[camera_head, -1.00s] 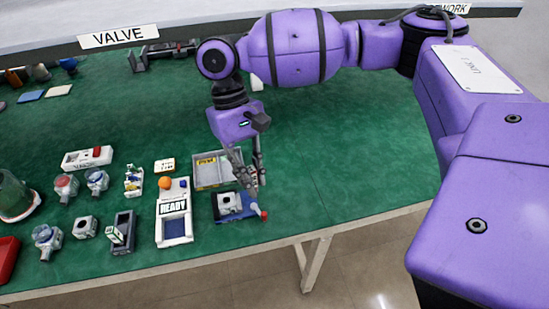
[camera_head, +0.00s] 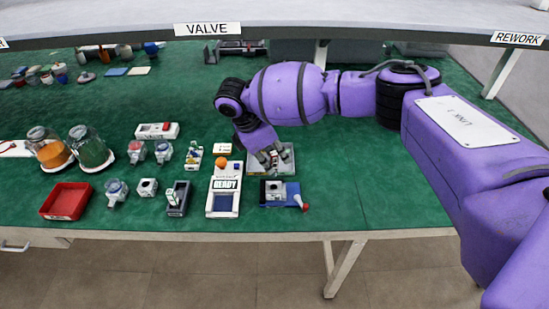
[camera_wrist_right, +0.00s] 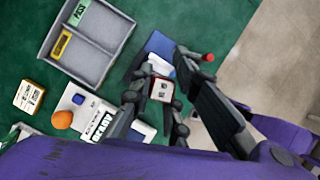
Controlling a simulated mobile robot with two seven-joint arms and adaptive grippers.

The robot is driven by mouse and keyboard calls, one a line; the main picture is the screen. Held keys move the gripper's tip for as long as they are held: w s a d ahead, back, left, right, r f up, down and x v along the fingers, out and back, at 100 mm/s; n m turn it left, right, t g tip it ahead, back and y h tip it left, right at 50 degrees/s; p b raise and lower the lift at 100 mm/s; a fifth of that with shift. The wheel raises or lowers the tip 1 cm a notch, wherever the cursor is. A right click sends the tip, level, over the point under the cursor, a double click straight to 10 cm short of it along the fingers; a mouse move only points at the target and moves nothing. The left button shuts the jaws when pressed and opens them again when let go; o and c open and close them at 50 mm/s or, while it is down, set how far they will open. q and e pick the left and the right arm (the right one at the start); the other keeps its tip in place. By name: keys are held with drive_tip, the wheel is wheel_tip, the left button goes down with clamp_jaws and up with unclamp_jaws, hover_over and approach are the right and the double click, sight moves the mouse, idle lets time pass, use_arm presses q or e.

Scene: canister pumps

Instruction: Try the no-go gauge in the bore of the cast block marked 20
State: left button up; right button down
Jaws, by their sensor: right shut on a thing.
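My right gripper (camera_head: 271,165) is above the cast block in the head view. It is shut on a small piece with a pale, dark-marked face and reddish sides, which I take for the no-go gauge (camera_wrist_right: 163,88), between the fingers in the right wrist view. The grey cast block (camera_head: 273,189) sits on a blue and dark stand (camera_head: 292,195), its dark bore showing. I cannot read a 20 on it or tell whether the gauge touches it. A red-tipped piece (camera_head: 304,207) lies at the stand's front right corner. My left gripper is not in view.
Another block (camera_head: 148,187), jars and a red bin (camera_head: 65,200) are further left. The green table is clear to the right; its front edge is close.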

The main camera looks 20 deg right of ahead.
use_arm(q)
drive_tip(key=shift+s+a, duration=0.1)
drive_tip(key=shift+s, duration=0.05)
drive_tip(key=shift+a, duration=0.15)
use_arm(e)
drive_tip(key=shift+r+n, duration=0.1)
drive_tip(key=shift+n, duration=0.2)
drive_tip(key=shift+f+b, duration=0.3)
drive_tip(key=shift+f, duration=2.3)
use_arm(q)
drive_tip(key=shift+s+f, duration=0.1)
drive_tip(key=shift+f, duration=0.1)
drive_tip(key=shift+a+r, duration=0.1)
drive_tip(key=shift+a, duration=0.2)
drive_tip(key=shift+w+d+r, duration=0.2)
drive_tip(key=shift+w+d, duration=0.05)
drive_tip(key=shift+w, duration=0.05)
use_arm(e)
drive_tip(key=shift+w, duration=0.1)
